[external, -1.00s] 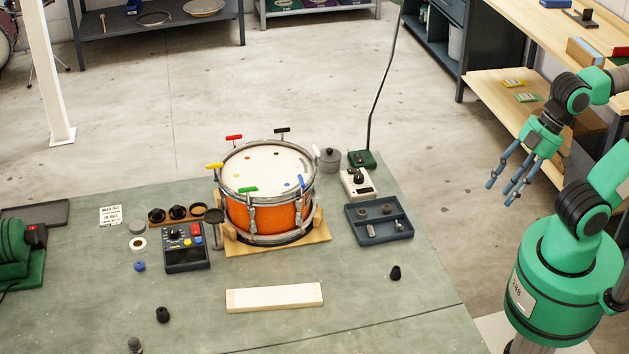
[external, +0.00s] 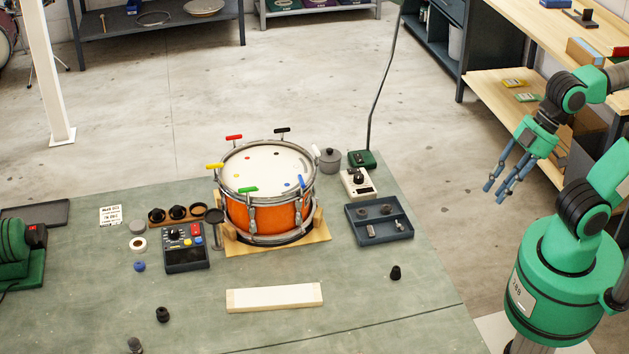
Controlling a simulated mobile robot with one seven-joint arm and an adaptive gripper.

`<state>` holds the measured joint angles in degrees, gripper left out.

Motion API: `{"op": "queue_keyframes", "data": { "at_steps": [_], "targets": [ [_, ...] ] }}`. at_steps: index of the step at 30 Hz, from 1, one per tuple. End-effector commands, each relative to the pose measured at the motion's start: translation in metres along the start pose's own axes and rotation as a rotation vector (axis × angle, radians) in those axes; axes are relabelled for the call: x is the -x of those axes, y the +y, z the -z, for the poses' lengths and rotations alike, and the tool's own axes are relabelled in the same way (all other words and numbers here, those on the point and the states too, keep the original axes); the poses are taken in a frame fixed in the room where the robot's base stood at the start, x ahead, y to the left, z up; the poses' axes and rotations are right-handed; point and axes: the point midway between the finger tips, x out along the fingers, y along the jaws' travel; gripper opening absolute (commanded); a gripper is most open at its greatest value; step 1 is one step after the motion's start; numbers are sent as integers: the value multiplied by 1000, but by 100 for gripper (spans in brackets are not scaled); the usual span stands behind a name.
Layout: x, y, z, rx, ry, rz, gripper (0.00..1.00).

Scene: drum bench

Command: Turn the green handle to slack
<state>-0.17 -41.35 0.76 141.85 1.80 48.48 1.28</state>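The green handle (external: 248,190) is a small T-shaped key at the front rim of the orange drum (external: 270,218), left of the drum's middle. The drum sits upright on a wooden cradle (external: 275,246). Other handles stand around the rim: yellow (external: 215,166), red (external: 234,137), black (external: 283,130) and blue (external: 301,182). My gripper (external: 502,190) hangs at the right, off the bench and well apart from the drum. Its fingers are spread, with nothing between them.
A control box with dials (external: 186,248) stands left of the drum. A blue-grey tray (external: 379,228) and a cream box (external: 358,183) stand to its right. A thin upright rod (external: 377,95) rises behind them. A pale wooden block (external: 274,297) lies in front; the bench around it is mostly clear.

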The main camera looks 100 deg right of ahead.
Motion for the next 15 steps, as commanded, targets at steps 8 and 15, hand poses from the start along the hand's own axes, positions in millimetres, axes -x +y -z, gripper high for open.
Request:
{"op": "queue_keyframes", "data": {
  "at_steps": [8,15],
  "targets": [
    [-22,-28,99,-179,130,95,28],
    [-50,-46,208,-415,280,186,28]
  ]
}}
